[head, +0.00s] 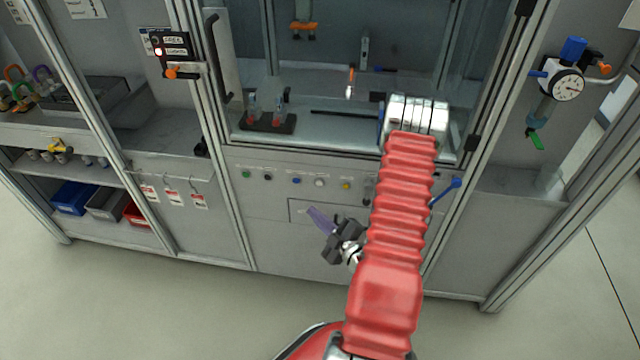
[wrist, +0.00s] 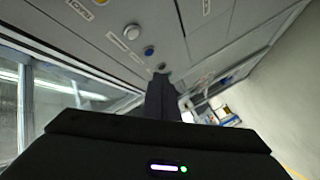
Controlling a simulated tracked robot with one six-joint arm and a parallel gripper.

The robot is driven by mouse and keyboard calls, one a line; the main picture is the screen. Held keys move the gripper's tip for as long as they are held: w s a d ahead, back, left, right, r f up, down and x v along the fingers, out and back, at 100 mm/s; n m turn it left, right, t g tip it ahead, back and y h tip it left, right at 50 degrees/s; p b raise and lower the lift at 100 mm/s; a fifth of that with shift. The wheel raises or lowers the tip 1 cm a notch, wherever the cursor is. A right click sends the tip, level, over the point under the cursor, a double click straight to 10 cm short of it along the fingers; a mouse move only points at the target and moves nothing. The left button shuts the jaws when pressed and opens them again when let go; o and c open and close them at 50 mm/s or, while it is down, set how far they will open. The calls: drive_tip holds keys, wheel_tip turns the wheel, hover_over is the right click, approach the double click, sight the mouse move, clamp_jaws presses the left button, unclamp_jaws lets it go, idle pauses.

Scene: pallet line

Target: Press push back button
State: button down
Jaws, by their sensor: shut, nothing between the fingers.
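A row of buttons runs along the grey panel below the cabinet window: green (head: 246,174), black (head: 268,176), blue (head: 296,181), white (head: 320,183) and yellow (head: 346,186). Their labels are too small to read, so I cannot tell which is the push back button. My gripper (head: 312,211) is shut and empty, in front of the panel and below the blue and white buttons in the picture. In the wrist view the shut fingers (wrist: 161,78) point toward a dark button (wrist: 161,67), with blue (wrist: 149,50) and white (wrist: 131,32) beyond. Contact cannot be told.
A door handle (head: 222,60) stands out at the window's left. Red tags (head: 172,194) hang on the left panel. A blue-handled lever (head: 446,190) sits right of my arm. A pressure gauge (head: 567,88) is on the right post. The floor in front is clear.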

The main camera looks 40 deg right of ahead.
drive_tip(key=w+d, duration=0.4)
drive_tip(key=d, duration=0.2)
drive_tip(key=shift+w+d, duration=0.15)
drive_tip(key=shift+w, duration=0.25)
drive_tip(key=shift+w+d, duration=0.45)
drive_tip(key=shift+d, duration=0.2)
idle(3.1)
drive_tip(key=shift+s+a, duration=0.55)
drive_tip(key=shift+a, duration=0.1)
drive_tip(key=shift+s+a, duration=0.75)
drive_tip(key=shift+a, duration=0.25)
drive_tip(key=shift+s+a, duration=0.75)
drive_tip(key=shift+a, duration=0.25)
